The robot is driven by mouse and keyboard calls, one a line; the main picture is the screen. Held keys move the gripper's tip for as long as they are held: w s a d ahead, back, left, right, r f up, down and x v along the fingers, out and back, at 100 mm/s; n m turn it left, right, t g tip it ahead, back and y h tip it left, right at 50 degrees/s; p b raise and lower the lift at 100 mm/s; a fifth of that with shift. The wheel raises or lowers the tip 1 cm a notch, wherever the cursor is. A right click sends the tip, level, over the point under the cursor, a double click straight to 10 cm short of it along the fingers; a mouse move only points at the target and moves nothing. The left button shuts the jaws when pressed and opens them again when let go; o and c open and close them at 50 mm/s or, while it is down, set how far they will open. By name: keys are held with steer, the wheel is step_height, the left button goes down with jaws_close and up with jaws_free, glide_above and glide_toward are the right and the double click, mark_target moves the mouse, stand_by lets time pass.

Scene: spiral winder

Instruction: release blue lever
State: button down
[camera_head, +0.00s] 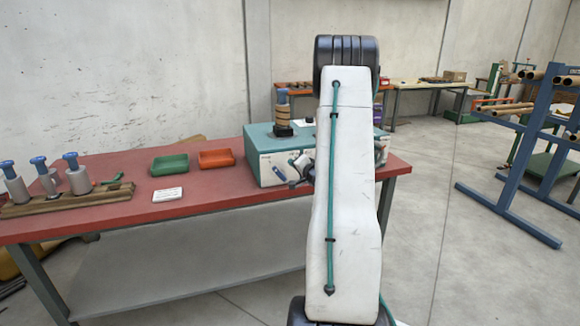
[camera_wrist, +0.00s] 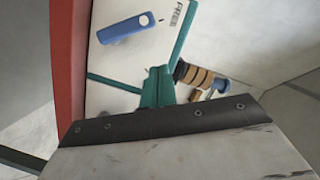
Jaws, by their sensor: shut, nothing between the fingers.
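The blue lever (camera_wrist: 127,28) lies across the white front panel of the winder, tilted in the wrist view. In the head view the lever (camera_head: 280,173) shows small on the front of the teal winder (camera_head: 265,146). My gripper (camera_wrist: 160,71) has its teal fingers together and empty. In the wrist view the fingertips appear below and right of the lever, apart from it in the picture; the depth between them is hard to tell.
A spool with tan bands (camera_wrist: 195,75) stands by the winder in the wrist view. The red table (camera_head: 130,208) also bears a green tray (camera_head: 169,165), an orange tray (camera_head: 216,158), a white card (camera_head: 167,195) and a wooden rack (camera_head: 75,202). A blue frame (camera_head: 538,150) stands right.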

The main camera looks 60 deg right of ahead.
steer(key=v, duration=0.6)
steer(key=shift+s+d, duration=0.2)
steer(key=shift+s, duration=0.25)
